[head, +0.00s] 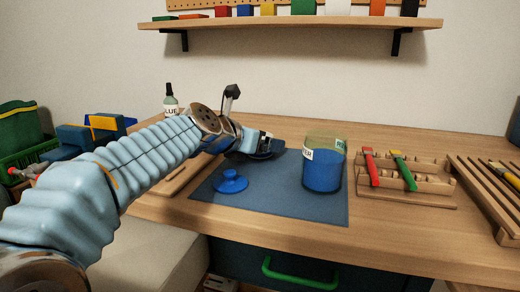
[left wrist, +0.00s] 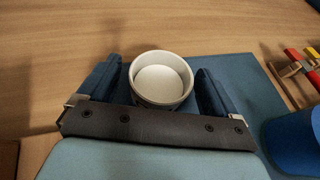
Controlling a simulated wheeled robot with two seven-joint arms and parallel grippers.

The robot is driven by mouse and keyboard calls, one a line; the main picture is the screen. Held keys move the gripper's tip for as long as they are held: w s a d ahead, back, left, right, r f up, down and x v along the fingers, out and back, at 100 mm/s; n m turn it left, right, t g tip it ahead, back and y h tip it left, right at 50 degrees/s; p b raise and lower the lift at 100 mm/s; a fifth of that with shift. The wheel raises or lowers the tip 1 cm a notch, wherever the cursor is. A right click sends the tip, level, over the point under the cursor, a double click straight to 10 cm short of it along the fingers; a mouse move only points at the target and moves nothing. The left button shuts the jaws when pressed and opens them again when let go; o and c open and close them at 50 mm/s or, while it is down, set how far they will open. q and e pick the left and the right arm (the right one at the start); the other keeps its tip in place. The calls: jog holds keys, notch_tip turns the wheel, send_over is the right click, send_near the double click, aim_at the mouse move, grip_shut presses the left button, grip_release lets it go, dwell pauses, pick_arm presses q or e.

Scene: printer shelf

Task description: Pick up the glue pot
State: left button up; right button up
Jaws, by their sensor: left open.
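A small round pale pot (left wrist: 161,80), open at the top, stands between the two fingers of my left gripper (left wrist: 160,88) in the left wrist view. The fingers are apart, one on each side of the pot, and do not look closed on it. No label on the pot shows. In the head view my left gripper (head: 262,146) is low over the back of the blue mat (head: 275,205) and hides most of that spot. A bottle labelled GLUE (head: 170,103) with a dark top stands behind my left arm. My right gripper is not in view.
A blue knobbed lid (head: 230,182) lies on the mat. A large blue-filled clear jar (head: 321,170) stands right of my gripper. A wooden rack (head: 420,190) with red and green tools is further right. A shelf (head: 290,22) hangs above.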

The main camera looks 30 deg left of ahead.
pick_arm(q)
jog(key=shift+x, duration=1.15)
jog(key=c, duration=1.1)
jog(key=shift+c, duration=0.2)
